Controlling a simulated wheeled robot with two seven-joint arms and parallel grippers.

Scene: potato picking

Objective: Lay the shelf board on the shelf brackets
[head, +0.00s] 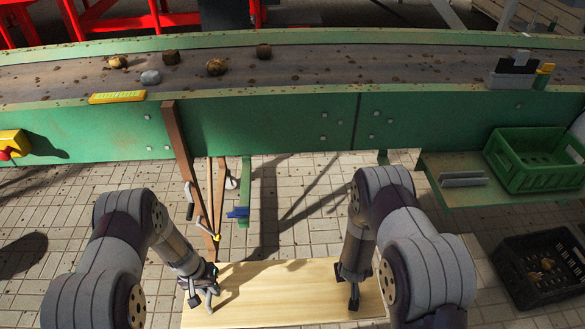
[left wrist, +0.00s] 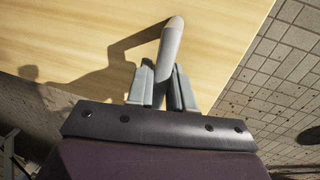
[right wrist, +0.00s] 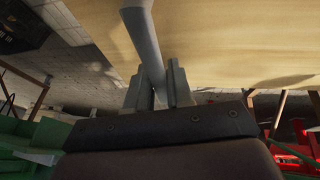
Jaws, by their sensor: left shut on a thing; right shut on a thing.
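The pale wooden shelf board (head: 285,290) is at the bottom of the head view, in front of my base side of the conveyor. My left gripper (head: 203,288) is at its left end, shut on a grey handle (left wrist: 171,45) that stands against the board (left wrist: 80,35). My right gripper (head: 354,285) is toward its right end, shut on another grey handle (right wrist: 144,40) by the board (right wrist: 230,40). The board's near edge is partly cut off by the frame. I cannot tell for sure which parts are the shelf brackets.
A green conveyor (head: 270,125) carrying potatoes (head: 216,67) runs across the back. Brown posts (head: 181,150) lean below its edge. A green crate (head: 535,160) and a grey angle piece (head: 463,179) sit on a green ledge at right. A black crate (head: 545,270) stands on the tiled floor.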

